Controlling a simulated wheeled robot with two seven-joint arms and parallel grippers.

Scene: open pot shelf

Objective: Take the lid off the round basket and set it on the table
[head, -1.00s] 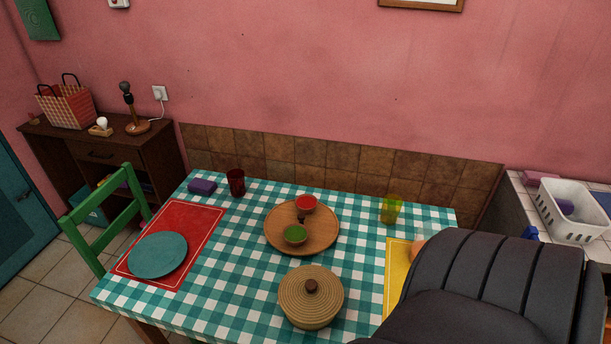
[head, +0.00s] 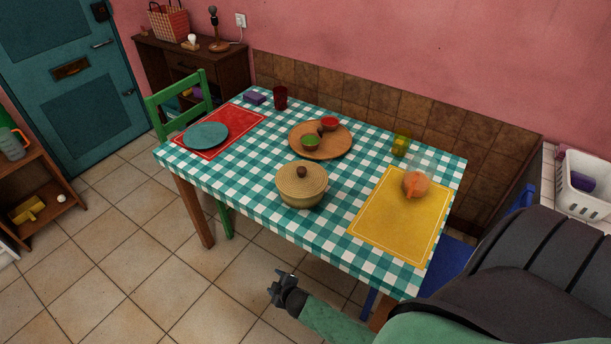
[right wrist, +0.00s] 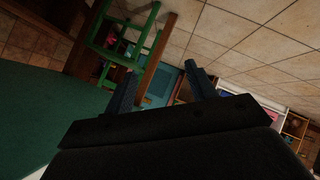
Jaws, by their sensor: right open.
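The round woven basket (head: 301,192) stands near the front edge of the checkered table (head: 330,243). Its lid (head: 302,178), with a dark brown knob (head: 301,172), sits on top of it. My right gripper (head: 277,287) is below and in front of the table's front edge in the head view, apart from the basket. In the right wrist view its two fingers (right wrist: 160,92) stand apart with nothing between them. My left gripper is not in view.
Behind the basket is a round wooden tray (head: 342,142) with small red and green bowls. A yellow mat (head: 400,220) holds an orange item in a clear container (head: 415,183). A red mat (head: 243,118) bears a teal plate (head: 206,135). Bare cloth lies left of the basket.

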